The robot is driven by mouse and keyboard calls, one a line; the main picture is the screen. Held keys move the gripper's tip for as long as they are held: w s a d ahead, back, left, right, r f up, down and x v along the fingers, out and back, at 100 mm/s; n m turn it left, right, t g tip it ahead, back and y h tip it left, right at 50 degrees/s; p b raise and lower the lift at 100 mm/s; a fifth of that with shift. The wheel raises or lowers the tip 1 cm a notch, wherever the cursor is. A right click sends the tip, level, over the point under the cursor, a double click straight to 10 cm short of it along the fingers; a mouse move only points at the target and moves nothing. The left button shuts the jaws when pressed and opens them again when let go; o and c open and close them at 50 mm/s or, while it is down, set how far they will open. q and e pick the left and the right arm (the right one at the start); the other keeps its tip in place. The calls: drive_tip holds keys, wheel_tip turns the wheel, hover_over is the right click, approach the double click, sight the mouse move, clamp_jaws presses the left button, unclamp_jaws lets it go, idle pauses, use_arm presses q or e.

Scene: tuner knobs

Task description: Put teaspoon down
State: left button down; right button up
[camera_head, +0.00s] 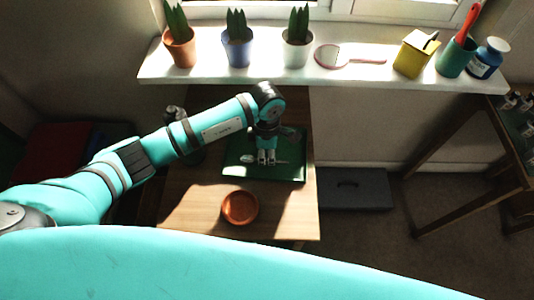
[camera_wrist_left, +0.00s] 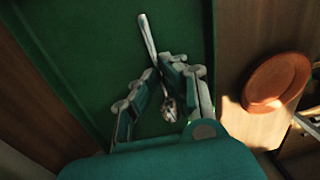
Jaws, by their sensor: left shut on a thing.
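In the left wrist view the gripper (camera_wrist_left: 165,85) is shut on a metal teaspoon (camera_wrist_left: 148,35). The teaspoon's handle points away past the fingertips and its bowl lies back between the fingers. In the head view only a small pale bit of the teaspoon shows beside the fingertips. The spoon is over the mat, close to its surface; I cannot tell whether it touches. My right gripper is not in view.
A terracotta saucer (camera_head: 240,207) stands on the table (camera_head: 185,215) in front of the mat. A dark upright object (camera_head: 176,118) stands left of the mat, partly behind my arm. The windowsill (camera_head: 210,73) behind holds potted plants and pots.

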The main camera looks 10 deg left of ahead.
use_arm(q)
drive_tip(key=shift+f, duration=0.1)
drive_tip(key=c, duration=1.9)
unclamp_jaws()
drive_tip(key=o, duration=0.4)
drive_tip(key=shift+o, duration=0.2)
drive_tip(key=shift+r, duration=0.25)
drive_tip(key=shift+w+r, duration=0.15)
drive_tip(key=shift+r, duration=0.2)
wheel_tip(320, 180, up, 11)
drive_tip(key=b, duration=0.1)
drive_tip(key=shift+w, duration=0.3)
